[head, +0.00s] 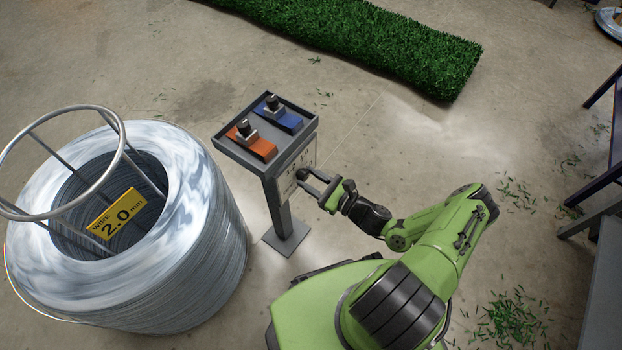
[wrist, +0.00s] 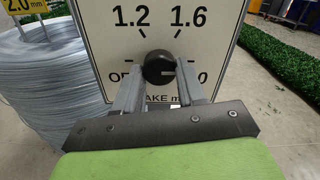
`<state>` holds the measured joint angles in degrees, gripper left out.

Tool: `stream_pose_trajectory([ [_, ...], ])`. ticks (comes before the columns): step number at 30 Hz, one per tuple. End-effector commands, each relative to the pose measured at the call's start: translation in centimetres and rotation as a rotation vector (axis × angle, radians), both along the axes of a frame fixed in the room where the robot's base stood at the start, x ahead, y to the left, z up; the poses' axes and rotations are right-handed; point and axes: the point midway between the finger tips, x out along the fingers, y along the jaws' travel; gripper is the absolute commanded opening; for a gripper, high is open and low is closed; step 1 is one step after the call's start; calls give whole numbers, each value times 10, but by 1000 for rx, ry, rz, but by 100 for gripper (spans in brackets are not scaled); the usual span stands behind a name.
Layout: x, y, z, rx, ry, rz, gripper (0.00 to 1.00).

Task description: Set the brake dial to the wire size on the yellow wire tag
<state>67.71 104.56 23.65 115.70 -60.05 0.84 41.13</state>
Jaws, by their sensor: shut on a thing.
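The yellow wire tag (head: 117,213) reads "WIRE 2.0 mm" and sits on the wire coil; part of it shows in the wrist view (wrist: 22,5). The brake dial panel (wrist: 110,48) is white, with 1.2 and 1.6 above the knob, a partly hidden OFF at left and a label ending in 0 at right. The round black dial knob (wrist: 158,64) has a faint light mark on its right side, seemingly pointing right; its exact setting is hard to tell. My gripper (head: 314,182) is shut on the knob, one finger on each side in the wrist view (wrist: 160,76).
A big wire coil (head: 200,240) with a metal hoop stands left of the control post (head: 285,215). The post's top tray holds an orange pedal (head: 257,147) and a blue pedal (head: 287,122). A grass strip (head: 400,45) lies behind; dark table frames stand at right.

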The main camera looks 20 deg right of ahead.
Motion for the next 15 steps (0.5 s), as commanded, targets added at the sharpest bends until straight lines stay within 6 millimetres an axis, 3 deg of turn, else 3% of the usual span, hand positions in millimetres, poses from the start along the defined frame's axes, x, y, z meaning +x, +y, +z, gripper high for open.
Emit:
stream_pose_trajectory([
  [2,-1,0,-3,-4,6,1,9],
  [3,-1,0,-3,-4,6,1,41],
  [8,-1,0,-2,-4,4,0,65],
  [15,0,0,-1,-2,1,1,65],
])
